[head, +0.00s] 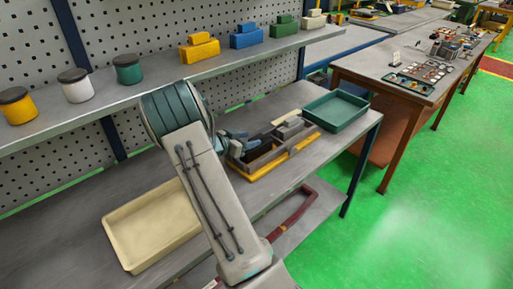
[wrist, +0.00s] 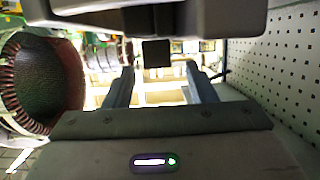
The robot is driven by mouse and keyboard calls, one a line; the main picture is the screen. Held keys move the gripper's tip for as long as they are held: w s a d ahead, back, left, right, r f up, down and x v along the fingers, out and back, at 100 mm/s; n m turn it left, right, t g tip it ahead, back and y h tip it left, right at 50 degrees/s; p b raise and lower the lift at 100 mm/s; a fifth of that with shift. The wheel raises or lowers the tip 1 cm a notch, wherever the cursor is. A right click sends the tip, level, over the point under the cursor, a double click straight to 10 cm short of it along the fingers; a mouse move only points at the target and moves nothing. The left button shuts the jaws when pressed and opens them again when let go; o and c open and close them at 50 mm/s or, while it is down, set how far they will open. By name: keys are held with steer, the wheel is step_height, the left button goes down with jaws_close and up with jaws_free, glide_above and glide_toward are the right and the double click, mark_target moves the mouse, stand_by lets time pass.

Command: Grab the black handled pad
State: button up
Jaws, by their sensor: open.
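My gripper (head: 236,145) is low over the left end of a divided tray (head: 268,166) on the bench, partly hidden by my arm. In the wrist view my gripper (wrist: 158,70) has its two fingers wide apart, with nothing clearly held between them. A small black square piece (wrist: 156,53) shows beyond and between the fingertips; I cannot tell whether it is the black handled pad. In the head view a dark shape (head: 262,152) lies in the tray beside the fingers, too small to identify surely. A grey block (head: 290,128) sits at the tray's far side.
A green bin (head: 336,110) stands right of the tray and a cream bin (head: 150,226) left of my arm. A shelf (head: 160,84) with jars and coloured blocks runs above the bench. A round stator (wrist: 40,85) fills the wrist view's left.

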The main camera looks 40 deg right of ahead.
mark_target(256, 138)
steer(key=p+x, duration=0.1)
steer(key=x, duration=0.3)
steer(key=shift+d+f, duration=0.15)
steer(key=shift+f, duration=0.05)
jaws_close()
steer(key=shift+r, duration=0.1)
